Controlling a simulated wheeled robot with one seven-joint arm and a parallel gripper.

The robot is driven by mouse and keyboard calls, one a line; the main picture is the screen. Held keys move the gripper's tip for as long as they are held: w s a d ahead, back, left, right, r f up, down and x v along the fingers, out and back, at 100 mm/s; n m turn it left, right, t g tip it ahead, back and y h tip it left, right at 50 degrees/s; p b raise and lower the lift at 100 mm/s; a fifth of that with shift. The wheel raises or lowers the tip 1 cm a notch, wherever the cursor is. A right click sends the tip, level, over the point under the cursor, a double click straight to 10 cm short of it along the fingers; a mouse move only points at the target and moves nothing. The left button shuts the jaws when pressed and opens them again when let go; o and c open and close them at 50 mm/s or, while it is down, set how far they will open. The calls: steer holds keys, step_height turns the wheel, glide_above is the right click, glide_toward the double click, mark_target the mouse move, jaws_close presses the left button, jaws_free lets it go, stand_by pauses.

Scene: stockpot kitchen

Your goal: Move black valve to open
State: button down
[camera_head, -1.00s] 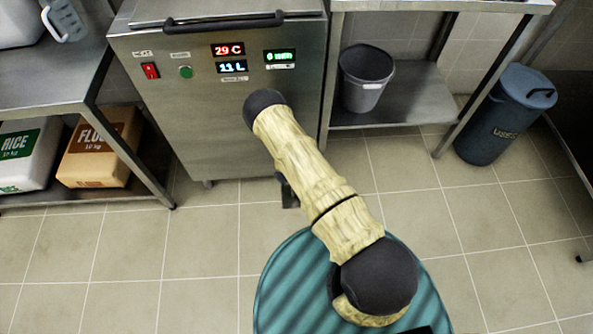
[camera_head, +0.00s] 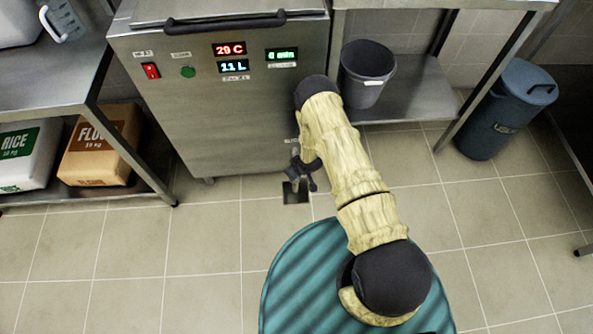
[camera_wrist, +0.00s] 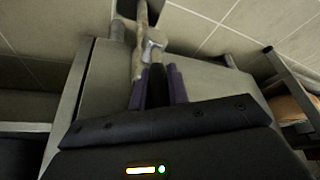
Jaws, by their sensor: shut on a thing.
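The black valve handle (camera_wrist: 156,88) shows in the wrist view between the two purplish fingers of my gripper (camera_wrist: 157,76), which is shut on it. A metal outlet pipe (camera_wrist: 146,45) runs beyond the fingertips. In the head view the outlet and valve (camera_head: 295,163) sit low at the front right of the steel stockpot unit (camera_head: 225,120), above a dark floor drain (camera_head: 295,191). My arm covers part of this area, and the fingers are mostly hidden there. The exact angle of the handle is hard to tell.
A steel shelf with a grey bucket (camera_head: 367,75) stands right of the unit, and a blue bin (camera_head: 507,110) beyond it. Rice (camera_head: 25,155) and flour (camera_head: 98,148) bags lie on the left lower shelf. The tiled floor (camera_head: 200,250) in front is clear.

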steer(key=shift+s, duration=0.15)
steer(key=c, duration=1.4)
jaws_free()
steer(key=shift+o, duration=0.2)
steer(key=p+v, duration=0.4)
steer(key=v, duration=1.3)
steer(key=shift+r, duration=0.2)
